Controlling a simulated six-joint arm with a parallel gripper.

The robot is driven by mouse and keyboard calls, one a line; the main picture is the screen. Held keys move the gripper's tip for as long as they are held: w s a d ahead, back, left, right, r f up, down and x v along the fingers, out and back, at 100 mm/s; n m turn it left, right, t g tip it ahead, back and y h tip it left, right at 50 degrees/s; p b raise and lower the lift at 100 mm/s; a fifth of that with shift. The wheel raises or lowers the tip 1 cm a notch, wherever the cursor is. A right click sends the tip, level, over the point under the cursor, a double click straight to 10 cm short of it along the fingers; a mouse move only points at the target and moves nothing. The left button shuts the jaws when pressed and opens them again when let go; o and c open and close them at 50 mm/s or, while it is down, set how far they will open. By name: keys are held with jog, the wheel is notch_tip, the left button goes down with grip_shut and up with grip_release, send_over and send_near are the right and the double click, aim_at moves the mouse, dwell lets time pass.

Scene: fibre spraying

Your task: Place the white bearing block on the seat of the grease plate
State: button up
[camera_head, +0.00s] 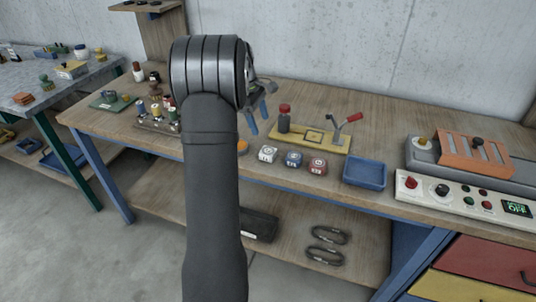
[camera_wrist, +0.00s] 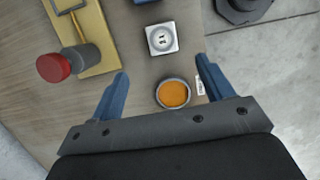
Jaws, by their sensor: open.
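The white bearing block (camera_head: 267,154) stands on the wooden bench at the left end of a row of three blocks. In the wrist view the white block (camera_wrist: 162,39) shows its round face mark, beyond my fingertips. The yellow grease plate (camera_head: 337,146) lies behind the row, with a dark-framed square seat (camera_head: 314,136) at its middle. The plate's corner (camera_wrist: 97,40) and part of the seat frame show at the wrist view's upper left. My gripper (camera_head: 262,112) is above the bench, left of the plate. Its blue fingers (camera_wrist: 162,68) are open, with nothing held.
Blue (camera_head: 293,159) and red (camera_head: 317,166) blocks stand right of the white one. A red-capped grease bottle (camera_head: 284,120) and red-handled lever (camera_head: 345,124) rise from the plate. An orange-filled round cup (camera_wrist: 173,94) sits near my fingers. A blue tray (camera_head: 365,173) is farther right.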

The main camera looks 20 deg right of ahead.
send_over(268, 150)
jog(key=w+a, duration=0.1)
notch_tip(268, 150, down, 6)
jog(key=shift+r, duration=0.1)
jog(key=shift+a+x, duration=0.2)
jog(key=shift+x, duration=2.5)
jog(key=c, duration=1.3)
jog(key=shift+r, duration=0.1)
jog(key=shift+c, duration=0.2)
